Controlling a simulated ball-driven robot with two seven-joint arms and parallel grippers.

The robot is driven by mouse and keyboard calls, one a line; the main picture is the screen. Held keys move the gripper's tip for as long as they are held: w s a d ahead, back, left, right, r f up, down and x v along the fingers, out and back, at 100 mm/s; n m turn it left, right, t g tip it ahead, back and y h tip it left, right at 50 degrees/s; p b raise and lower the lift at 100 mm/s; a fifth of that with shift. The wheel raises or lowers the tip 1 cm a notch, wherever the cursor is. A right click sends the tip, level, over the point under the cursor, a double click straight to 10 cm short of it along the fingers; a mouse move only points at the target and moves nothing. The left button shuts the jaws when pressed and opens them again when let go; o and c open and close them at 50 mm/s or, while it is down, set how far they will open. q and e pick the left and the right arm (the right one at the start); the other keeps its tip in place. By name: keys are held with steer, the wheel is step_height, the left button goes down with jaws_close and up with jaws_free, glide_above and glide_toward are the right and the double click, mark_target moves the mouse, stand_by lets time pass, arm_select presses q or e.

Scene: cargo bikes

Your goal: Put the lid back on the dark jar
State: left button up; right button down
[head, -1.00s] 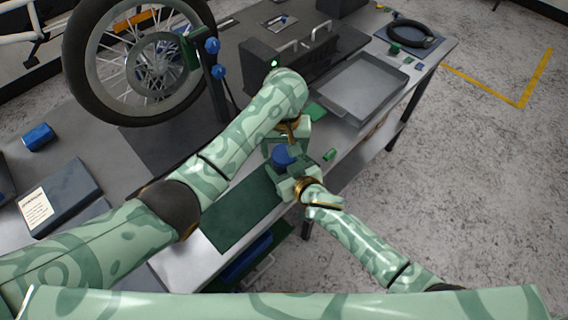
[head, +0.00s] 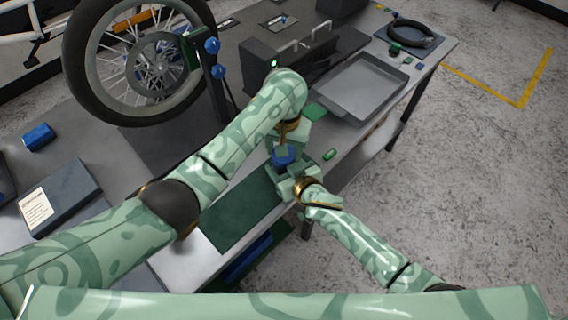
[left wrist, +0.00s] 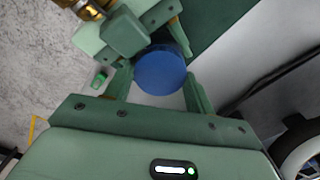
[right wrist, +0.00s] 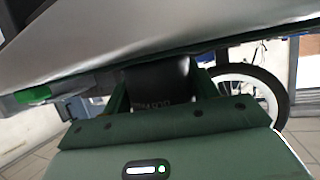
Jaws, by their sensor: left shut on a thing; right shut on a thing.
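The blue round lid (head: 284,160) is between the fingers of my left gripper (head: 283,150). The left wrist view shows the lid (left wrist: 160,72) face on, with a finger of the left gripper (left wrist: 160,88) on each side. My right gripper (head: 292,179) is just below and in front of it. In the right wrist view, the right gripper (right wrist: 162,92) is shut on the dark jar (right wrist: 158,82), which has pale lettering. The lid and jar are close together above the bench's front edge. Whether the lid sits on the jar's rim is hidden.
A dark green mat (head: 240,212) lies on the bench left of the grippers. A grey tray (head: 362,88) and a small green piece (head: 329,154) are to the right. A bicycle wheel (head: 78,70) stands behind my left arm. A dark blue box (head: 58,195) lies at left.

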arm_select(q)
steer(key=o, duration=1.1)
steer(key=shift+r, duration=2.25)
steer(key=o, duration=0.5)
arm_select(e)
steer(key=shift+c, duration=1.8)
jaws_free()
